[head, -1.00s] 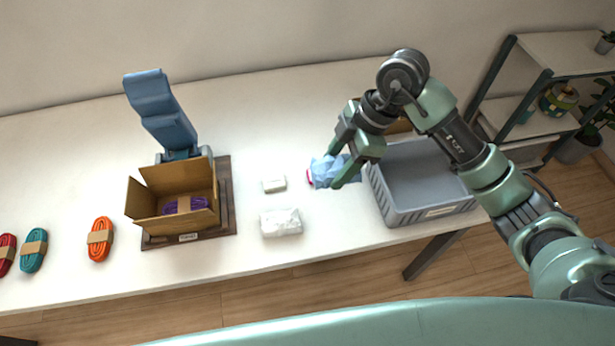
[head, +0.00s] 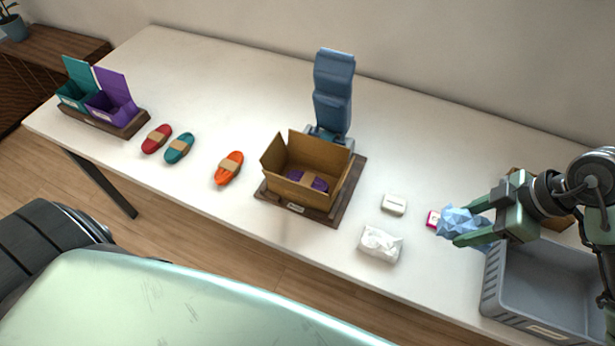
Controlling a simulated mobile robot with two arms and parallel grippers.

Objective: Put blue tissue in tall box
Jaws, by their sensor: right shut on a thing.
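My right gripper (head: 470,228) is shut on the crumpled light-blue tissue (head: 459,220), near the grey bin's left rim. I cannot tell whether the tissue touches the table. An open brown cardboard box (head: 325,198) stands on a dark wooden board (head: 358,196) mid-table, with a banded purple cord bundle (head: 307,181) inside. Another cardboard box (head: 554,224) is mostly hidden behind my right gripper. I cannot tell which box is the tall one. My left gripper is not in view.
A pink-and-white item (head: 433,218) lies beside the tissue. A small white box (head: 394,204) and white packet (head: 380,244) lie left of the grey bin (head: 545,322). A blue padded stand (head: 333,92) rises behind the open box. Orange (head: 229,168), teal (head: 179,148) and red (head: 156,139) bundles lie left.

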